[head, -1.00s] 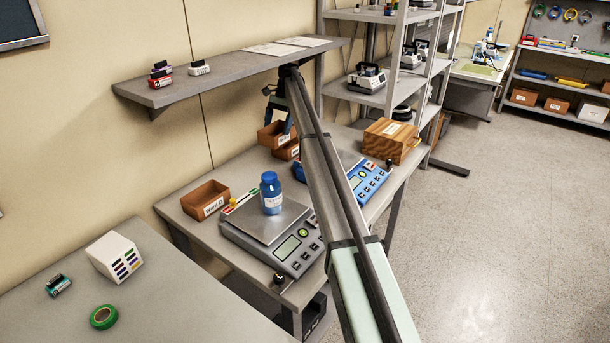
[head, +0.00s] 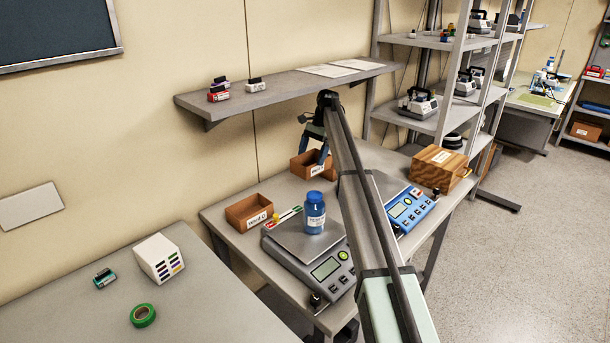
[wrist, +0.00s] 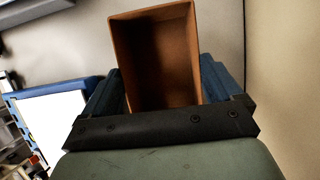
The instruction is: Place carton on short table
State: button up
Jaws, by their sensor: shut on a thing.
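A brown open-topped carton (head: 304,168) with a white label is at my gripper (head: 314,152), by the wall behind the scales. In the wrist view, the carton (wrist: 160,55) sits between the two blue fingers of my gripper (wrist: 162,85), which is shut on it; its inside looks empty. I cannot tell whether its base touches the table. The table with the scales (head: 222,222) and a grey table at the lower left (head: 70,310) are both in view. I cannot tell which is the short one.
A second brown box (head: 248,212), a grey scale (head: 325,268) with a blue bottle (head: 314,212), a blue scale (head: 408,210) and a wooden box (head: 440,168) stand nearby. The wall shelf (head: 270,93) is close to my arm. The lower left table is mostly clear.

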aim_at(304, 174)
jog(key=s+a, duration=0.2)
jog(key=s, duration=0.1)
jog(key=shift+a, duration=0.3)
jog(key=shift+w+f, duration=0.1)
jog(key=shift+f, duration=0.85)
jog(key=shift+a+f, duration=0.1)
jog(key=shift+f, duration=2.5)
jog(key=o, duration=1)
jog(key=shift+f, duration=0.15)
jog(key=shift+o, duration=0.6)
